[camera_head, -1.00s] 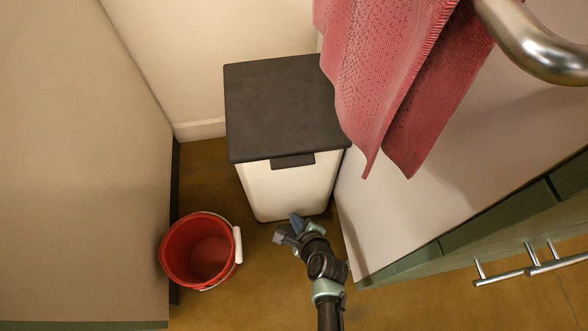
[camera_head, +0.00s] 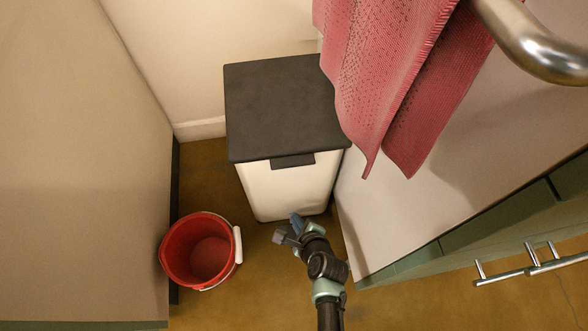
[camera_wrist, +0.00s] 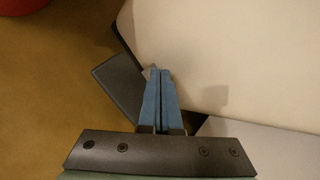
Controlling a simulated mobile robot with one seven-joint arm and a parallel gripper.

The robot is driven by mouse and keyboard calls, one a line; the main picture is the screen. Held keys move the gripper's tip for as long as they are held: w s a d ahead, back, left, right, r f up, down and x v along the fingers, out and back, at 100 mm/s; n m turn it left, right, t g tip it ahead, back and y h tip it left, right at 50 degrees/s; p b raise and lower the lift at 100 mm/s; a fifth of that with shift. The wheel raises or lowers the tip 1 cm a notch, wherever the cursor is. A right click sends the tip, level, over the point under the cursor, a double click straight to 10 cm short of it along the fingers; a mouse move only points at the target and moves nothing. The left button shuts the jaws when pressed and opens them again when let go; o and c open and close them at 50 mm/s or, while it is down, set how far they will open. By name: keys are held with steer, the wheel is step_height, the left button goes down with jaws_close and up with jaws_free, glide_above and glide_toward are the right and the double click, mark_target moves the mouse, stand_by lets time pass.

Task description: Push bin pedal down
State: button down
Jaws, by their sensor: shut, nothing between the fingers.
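The bin (camera_head: 290,187) is a white box with a dark, shut lid (camera_head: 282,108), standing against the back wall. Its dark pedal (camera_wrist: 121,82) sticks out at the bin's base in the wrist view, partly covered by my fingers; in the head view a dark piece of it (camera_head: 281,236) shows beside my gripper. My gripper (camera_wrist: 153,74) has its blue fingers shut together, empty. The fingertips (camera_head: 297,217) are at the bottom front of the bin, over the pedal. I cannot tell whether they touch it.
A red bucket (camera_head: 187,267) with a white handle grip stands on the floor left of my gripper. A cabinet side (camera_head: 385,215) rises close on the right, with a red towel (camera_head: 385,70) hanging above. A pale panel (camera_head: 80,180) bounds the left.

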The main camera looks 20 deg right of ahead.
steer(key=shift+f, duration=0.4)
steer(key=shift+f+b, duration=0.4)
steer(key=shift+b, duration=0.1)
stand_by(0.4)
